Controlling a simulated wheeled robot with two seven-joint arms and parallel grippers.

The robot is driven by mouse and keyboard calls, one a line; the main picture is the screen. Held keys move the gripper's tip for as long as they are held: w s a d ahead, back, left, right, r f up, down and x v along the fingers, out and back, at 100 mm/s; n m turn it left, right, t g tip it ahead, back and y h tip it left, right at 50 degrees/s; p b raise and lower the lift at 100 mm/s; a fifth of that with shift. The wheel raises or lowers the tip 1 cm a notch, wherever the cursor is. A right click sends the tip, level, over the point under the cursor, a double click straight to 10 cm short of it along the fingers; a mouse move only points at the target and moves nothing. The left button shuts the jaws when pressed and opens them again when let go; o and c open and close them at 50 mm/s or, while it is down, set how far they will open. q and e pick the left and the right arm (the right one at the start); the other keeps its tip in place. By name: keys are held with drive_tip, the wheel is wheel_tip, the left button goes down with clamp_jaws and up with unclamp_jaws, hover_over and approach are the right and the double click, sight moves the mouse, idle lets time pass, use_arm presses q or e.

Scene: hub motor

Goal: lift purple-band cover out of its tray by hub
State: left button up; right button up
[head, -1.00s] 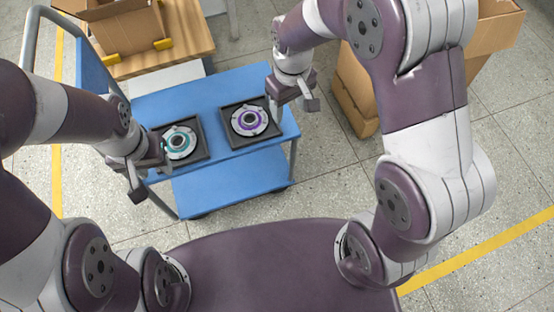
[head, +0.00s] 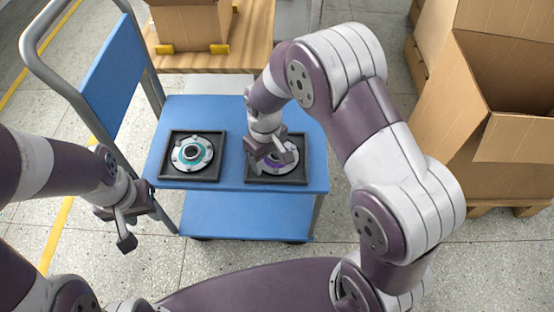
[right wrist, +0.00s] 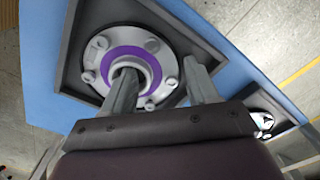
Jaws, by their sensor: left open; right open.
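The purple-band cover (right wrist: 104,63) is a light grey round flange with bolts, a purple ring and a raised central hub. It lies in its black tray (head: 304,178) on the right part of the blue cart, largely hidden in the head view by my right gripper (head: 270,162). In the right wrist view my right gripper (right wrist: 165,85) is open. One finger overlaps the hub opening and the other is over the flange's outer edge; contact cannot be told. My left gripper (head: 128,226) is open and empty, in front of the cart's left side.
A teal-band cover (head: 192,153) lies in a second black tray (head: 164,172) at left on the blue cart (head: 236,180). The cart's handle (head: 30,62) rises at far left. Cardboard boxes (head: 500,110) stand right; a wooden table (head: 252,50) with a box is behind.

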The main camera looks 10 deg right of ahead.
drive_tip(key=shift+r, duration=0.1)
drive_tip(key=shift+c, duration=0.3)
drive_tip(key=c, duration=0.8)
drive_tip(key=shift+o, duration=0.2)
drive_tip(key=shift+r, duration=0.15)
